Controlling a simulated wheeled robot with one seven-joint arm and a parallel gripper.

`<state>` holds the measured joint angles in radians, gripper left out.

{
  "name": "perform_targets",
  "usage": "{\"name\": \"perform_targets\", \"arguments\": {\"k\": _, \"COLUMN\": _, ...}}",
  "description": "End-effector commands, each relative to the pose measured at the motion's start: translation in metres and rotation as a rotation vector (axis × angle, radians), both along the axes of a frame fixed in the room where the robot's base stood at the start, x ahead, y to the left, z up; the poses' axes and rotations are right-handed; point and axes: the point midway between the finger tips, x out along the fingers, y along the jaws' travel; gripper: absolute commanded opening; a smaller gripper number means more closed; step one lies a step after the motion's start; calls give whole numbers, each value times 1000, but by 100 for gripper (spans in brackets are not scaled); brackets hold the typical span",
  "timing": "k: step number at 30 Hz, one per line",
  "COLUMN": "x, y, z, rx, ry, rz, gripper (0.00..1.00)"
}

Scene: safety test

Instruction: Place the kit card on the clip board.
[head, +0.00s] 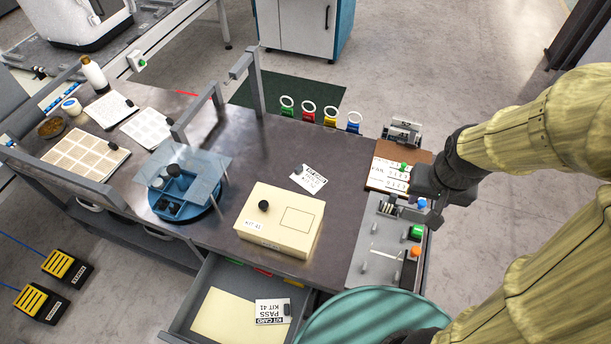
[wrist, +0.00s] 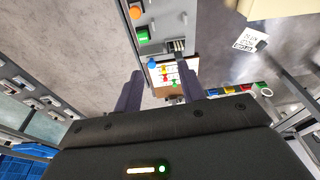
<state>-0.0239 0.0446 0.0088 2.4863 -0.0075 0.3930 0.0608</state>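A second white printed card (head: 311,179) with a dark knob lies on the table behind the cream box; a white card (wrist: 254,39) also shows in the wrist view. The brown clip board (head: 372,184) lies at the table's right end, holding white paper with coloured marks; it also shows in the wrist view (wrist: 181,95). My gripper (head: 425,188) is beside the clip board's right side. In the wrist view its fingers (wrist: 162,92) are apart, with nothing seen held.
The cream box (head: 279,220) stands mid-table. A grey panel (head: 379,248) with coloured buttons lies in front of the clip board. The drawer (head: 205,302) stands open at the front, with a teal round surface (head: 350,318) beside it. A blue turntable (head: 185,190) and metal posts stand farther left.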

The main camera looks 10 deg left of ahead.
Motion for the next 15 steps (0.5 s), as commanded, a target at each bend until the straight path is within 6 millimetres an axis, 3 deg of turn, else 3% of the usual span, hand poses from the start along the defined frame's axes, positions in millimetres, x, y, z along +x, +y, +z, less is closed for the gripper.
{"name": "perform_targets", "arguments": {"k": 5, "x": 57, "y": 41, "z": -2, "rx": 20, "ry": 38, "rz": -40, "gripper": 40}}
{"name": "perform_targets", "arguments": {"k": 9, "x": 102, "y": 89, "z": -6, "rx": 35, "ry": 77, "rz": -93, "gripper": 40}}
{"name": "perform_targets", "arguments": {"k": 15, "x": 150, "y": 168, "z": -17, "rx": 47, "ry": 130, "rz": -186, "gripper": 40}}
